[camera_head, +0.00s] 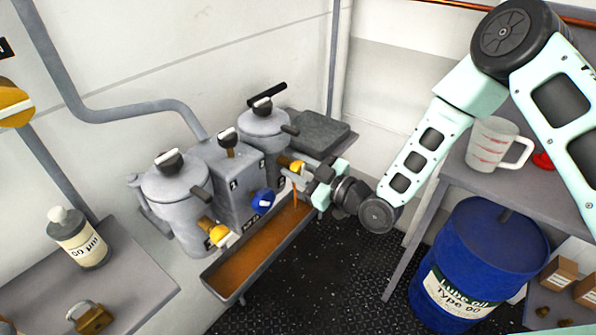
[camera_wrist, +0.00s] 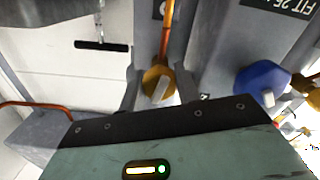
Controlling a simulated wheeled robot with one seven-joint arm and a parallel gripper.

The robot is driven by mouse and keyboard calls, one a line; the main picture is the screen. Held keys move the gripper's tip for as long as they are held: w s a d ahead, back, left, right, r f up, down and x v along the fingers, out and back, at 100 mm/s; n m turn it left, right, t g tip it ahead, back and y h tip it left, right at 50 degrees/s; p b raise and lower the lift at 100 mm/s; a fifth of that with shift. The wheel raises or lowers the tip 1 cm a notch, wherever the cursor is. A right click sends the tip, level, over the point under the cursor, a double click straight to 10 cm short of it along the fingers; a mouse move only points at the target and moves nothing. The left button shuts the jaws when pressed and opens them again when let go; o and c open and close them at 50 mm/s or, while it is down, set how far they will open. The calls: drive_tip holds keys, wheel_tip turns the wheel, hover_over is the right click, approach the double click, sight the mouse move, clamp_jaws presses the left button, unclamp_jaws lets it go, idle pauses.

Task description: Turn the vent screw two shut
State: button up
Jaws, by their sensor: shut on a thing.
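In the head view a yellow knob (camera_head: 297,167) sits low on the right-hand grey canister (camera_head: 262,125); I take it for vent screw two. My gripper (camera_head: 307,174) reaches it from the right and is shut on it. In the wrist view the yellow knob (camera_wrist: 152,76), with a pale bar across its face, lies between the two grey fingers of my gripper (camera_wrist: 158,90). An orange-brown strand (camera_head: 295,195) runs from below the knob toward the trough; it also shows in the wrist view (camera_wrist: 168,30).
A blue knob (camera_head: 263,201) and another yellow knob (camera_head: 220,234) are further left. A trough (camera_head: 243,292) with orange-brown liquid lies below. A blue drum (camera_head: 480,262) and a shelf with a measuring jug (camera_head: 492,146) stand right. The dark floor between is clear.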

drive_tip(key=m+b, duration=0.1)
drive_tip(key=m, duration=0.2)
drive_tip(key=shift+f+m+b, duration=0.15)
drive_tip(key=shift+m+b, duration=0.15)
drive_tip(key=shift+m, duration=0.1)
drive_tip(key=m+b, duration=0.1)
drive_tip(key=m, duration=0.2)
drive_tip(key=shift+m, duration=0.3)
drive_tip(key=m+b, duration=0.1)
drive_tip(key=m, duration=0.3)
drive_tip(key=shift+m, duration=1.9)
drive_tip(key=o, duration=1)
drive_tip(key=shift+d, duration=0.1)
